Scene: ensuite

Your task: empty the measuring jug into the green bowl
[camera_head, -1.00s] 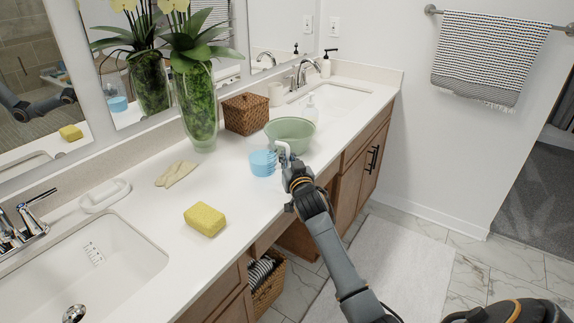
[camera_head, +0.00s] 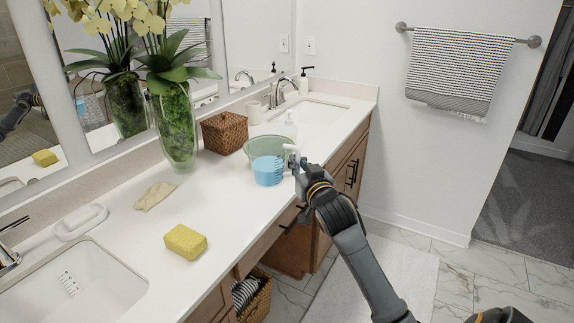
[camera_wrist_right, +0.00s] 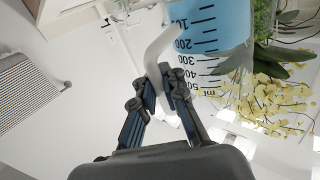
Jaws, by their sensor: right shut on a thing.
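The measuring jug (camera_head: 268,172) is clear and holds blue liquid. It looks upright, in front of the green bowl (camera_head: 253,145) and overlapping its near side; it appears raised off the counter, though its height is hard to tell. My right gripper (camera_head: 297,166) is shut on the jug's white handle, to the right of the jug. In the right wrist view the fingers (camera_wrist_right: 165,85) close around the pale handle, and the jug's scale marks and blue liquid (camera_wrist_right: 215,22) show upside down. The bowl's inside is partly hidden by the jug. My left gripper is not in view.
A white soap bottle (camera_head: 289,125) stands just behind the bowl. A wicker box (camera_head: 224,132) and a tall glass vase (camera_head: 174,130) stand to the left. A yellow sponge (camera_head: 186,242) and a beige cloth (camera_head: 155,196) lie on the counter (camera_head: 225,205), with bare space between.

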